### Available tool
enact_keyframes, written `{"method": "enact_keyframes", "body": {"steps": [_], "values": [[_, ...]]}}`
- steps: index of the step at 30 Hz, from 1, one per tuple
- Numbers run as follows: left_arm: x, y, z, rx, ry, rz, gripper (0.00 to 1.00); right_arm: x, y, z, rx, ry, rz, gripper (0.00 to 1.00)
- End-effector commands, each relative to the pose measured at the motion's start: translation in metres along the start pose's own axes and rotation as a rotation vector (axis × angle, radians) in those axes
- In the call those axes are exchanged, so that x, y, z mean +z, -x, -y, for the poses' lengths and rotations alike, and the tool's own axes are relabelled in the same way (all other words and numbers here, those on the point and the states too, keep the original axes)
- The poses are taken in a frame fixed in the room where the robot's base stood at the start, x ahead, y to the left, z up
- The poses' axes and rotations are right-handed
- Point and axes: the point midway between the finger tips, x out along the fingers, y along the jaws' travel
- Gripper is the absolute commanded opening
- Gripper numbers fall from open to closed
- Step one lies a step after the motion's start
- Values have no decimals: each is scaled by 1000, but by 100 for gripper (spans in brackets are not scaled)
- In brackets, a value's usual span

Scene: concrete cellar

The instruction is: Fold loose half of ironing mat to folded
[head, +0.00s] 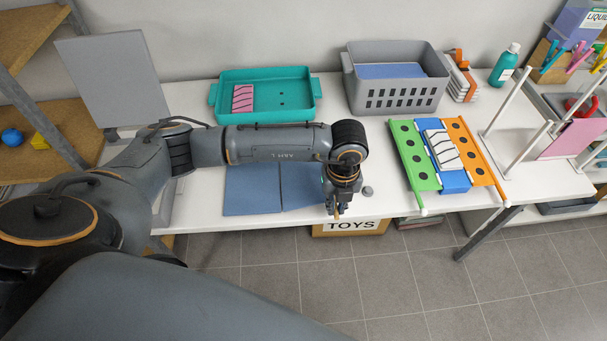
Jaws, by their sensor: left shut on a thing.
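The blue ironing mat (252,192) lies at the front edge of the white table, with a crease line between its left part and its right half (300,187). The right half looks close to flat; I cannot tell if its edge is raised. My left arm crosses above the mat and hides its back part. My left gripper (336,211) points down at the front right edge of the mat and is shut on that edge; its fingertips are small in view. My right gripper is not in view.
A teal tray (214,97) with a pink striped item and a grey basket (377,97) stand behind. A toys box (352,227) is below.

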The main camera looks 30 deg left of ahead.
Motion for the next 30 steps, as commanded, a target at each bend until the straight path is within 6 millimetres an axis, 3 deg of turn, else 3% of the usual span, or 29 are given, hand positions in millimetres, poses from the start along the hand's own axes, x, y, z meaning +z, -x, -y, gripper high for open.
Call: {"method": "enact_keyframes", "body": {"steps": [7, 19, 30], "values": [[0, 5, -2, 0, 1, 0, 0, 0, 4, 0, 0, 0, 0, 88], [0, 36, -17, 1, 1, 0, 0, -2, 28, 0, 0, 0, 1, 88], [0, 37, -19, 0, 1, 0, 0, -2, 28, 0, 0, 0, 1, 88]]}}
